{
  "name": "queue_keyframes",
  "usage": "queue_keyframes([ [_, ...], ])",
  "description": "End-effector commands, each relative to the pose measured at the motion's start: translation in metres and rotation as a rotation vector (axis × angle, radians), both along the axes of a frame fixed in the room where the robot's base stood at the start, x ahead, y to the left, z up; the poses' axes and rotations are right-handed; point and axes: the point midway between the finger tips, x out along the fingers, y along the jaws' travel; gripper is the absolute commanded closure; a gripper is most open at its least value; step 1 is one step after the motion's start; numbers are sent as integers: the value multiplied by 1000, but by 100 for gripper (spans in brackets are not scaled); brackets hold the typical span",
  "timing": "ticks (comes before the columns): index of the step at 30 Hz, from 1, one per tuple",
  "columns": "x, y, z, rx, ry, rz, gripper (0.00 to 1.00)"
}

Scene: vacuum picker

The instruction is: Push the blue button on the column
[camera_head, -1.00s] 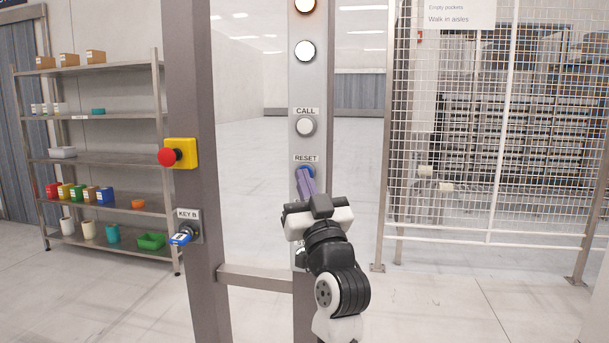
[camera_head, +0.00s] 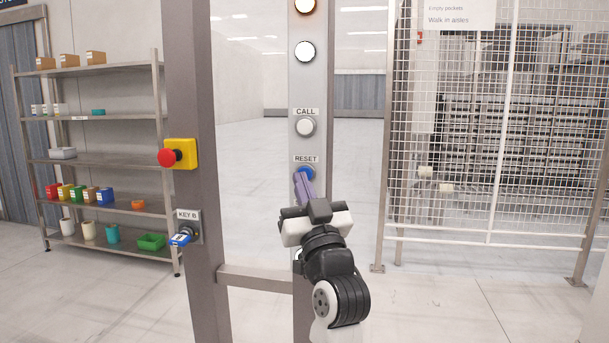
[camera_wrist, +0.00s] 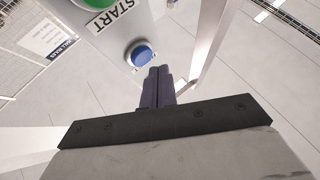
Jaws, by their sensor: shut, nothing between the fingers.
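The blue button (camera_head: 308,174) sits on the grey column (camera_head: 307,80) under the RESET label. My gripper (camera_head: 299,175) is shut and empty, its purple fingers pointing up at the button. The fingertips overlap the button's left part in the head view. In the wrist view the blue button (camera_wrist: 141,55) shows clear, and my fingertips (camera_wrist: 159,70) are just beside its lower right edge. I cannot tell whether they touch it. My wrist hides the column below the button.
A white CALL button (camera_head: 305,126) is above on the column. A green button (camera_wrist: 92,3) with a START label shows in the wrist view. On the left post are a red emergency knob (camera_head: 169,157) and a blue key (camera_head: 181,238). A mesh fence (camera_head: 460,150) stands at right.

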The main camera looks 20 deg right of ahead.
Motion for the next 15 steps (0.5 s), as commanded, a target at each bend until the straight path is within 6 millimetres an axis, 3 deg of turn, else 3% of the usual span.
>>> queue_keyframes([
  [15, -38, 26, 0, 0, -1, 0, 100],
])
